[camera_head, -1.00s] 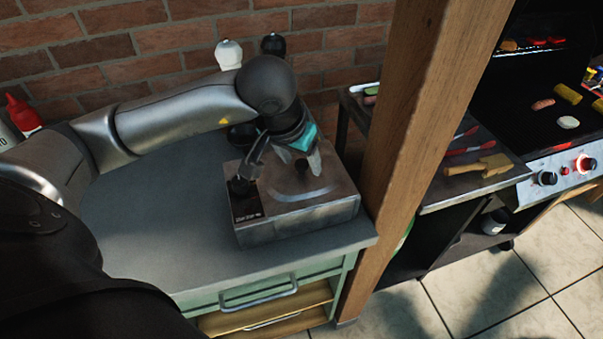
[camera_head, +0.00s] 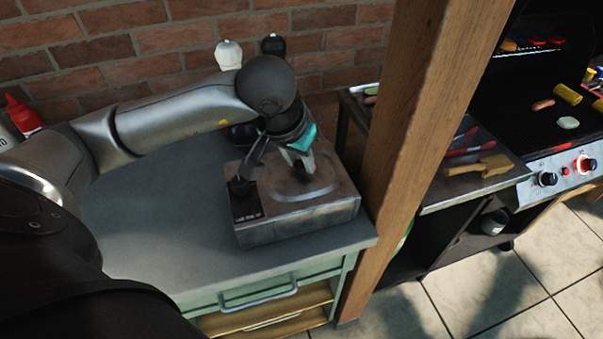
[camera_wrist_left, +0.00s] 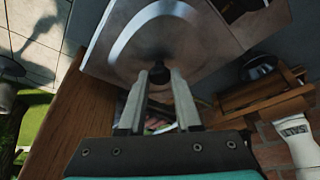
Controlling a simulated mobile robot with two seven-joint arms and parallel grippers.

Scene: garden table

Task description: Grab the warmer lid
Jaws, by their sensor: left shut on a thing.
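The warmer (camera_head: 297,222) is a metal box on the green-sided counter, with a round lid (camera_head: 318,190) set in its top. In the left wrist view the lid (camera_wrist_left: 133,40) is a pale disc with a dark knob (camera_wrist_left: 160,74). My left gripper (camera_head: 300,172) is over the lid, pointing down. In the left wrist view its two fingers (camera_wrist_left: 160,78) are closed on the knob, one on each side. The lid appears seated in the warmer's top. My right gripper is in neither view.
A wooden post (camera_head: 415,150) stands just right of the warmer. A grill with food (camera_head: 545,95) and a side shelf with red tongs (camera_head: 465,150) lie beyond it. White (camera_head: 229,54) and black (camera_head: 273,45) shakers stand by the brick wall. The counter's front left (camera_head: 160,230) is clear.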

